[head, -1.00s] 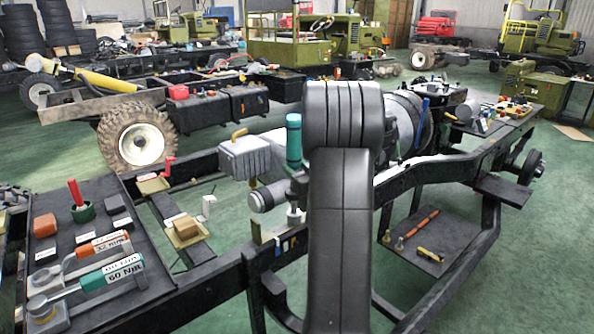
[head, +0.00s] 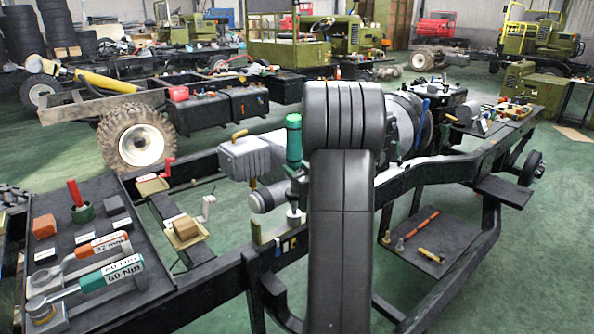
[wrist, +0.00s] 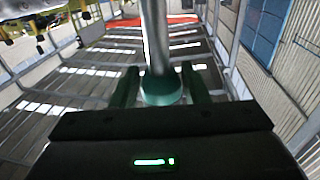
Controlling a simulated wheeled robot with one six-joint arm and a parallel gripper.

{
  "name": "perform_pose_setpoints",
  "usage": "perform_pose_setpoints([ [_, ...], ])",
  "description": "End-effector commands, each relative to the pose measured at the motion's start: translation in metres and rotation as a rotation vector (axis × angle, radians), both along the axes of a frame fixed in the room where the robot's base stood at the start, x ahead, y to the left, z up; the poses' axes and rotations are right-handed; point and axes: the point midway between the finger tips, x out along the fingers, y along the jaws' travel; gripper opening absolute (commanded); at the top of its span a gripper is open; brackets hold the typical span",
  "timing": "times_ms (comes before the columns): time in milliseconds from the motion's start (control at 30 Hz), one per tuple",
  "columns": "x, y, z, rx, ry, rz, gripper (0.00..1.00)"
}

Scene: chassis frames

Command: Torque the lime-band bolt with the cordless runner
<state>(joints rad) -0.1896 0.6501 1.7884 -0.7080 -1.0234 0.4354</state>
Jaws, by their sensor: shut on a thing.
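My gripper (wrist: 162,88) is shut on a tool with a rounded teal part (wrist: 163,92) and a grey shaft, seen between its green fingers in the wrist view. In the head view, a green upright cylinder (head: 293,138), likely the cordless runner, stands just left of my arm above the near chassis rail (head: 215,268). A pale metal piece (head: 295,216) shows below it at the rail. My arm hides part of this spot, and I cannot tell whether the tool touches a bolt. Small coloured marks (head: 289,244) show on the rail below; I cannot make out a lime band.
A dark tray (head: 75,245) at left holds orange-handled and green-handled wrenches (head: 110,276), a red-handled tool and small blocks. A grey ribbed housing (head: 246,158) stands left of the green cylinder. A lower shelf (head: 455,240) at right holds several tools. Green floor lies open beyond.

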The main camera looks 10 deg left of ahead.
Motion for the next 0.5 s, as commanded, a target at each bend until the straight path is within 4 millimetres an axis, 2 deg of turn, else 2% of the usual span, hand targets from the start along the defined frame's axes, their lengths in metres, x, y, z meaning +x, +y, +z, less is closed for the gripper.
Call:
perform_pose_setpoints([
  [500,0.000,0.000,0.019,0.002,-0.005,0.001,0.00],
])
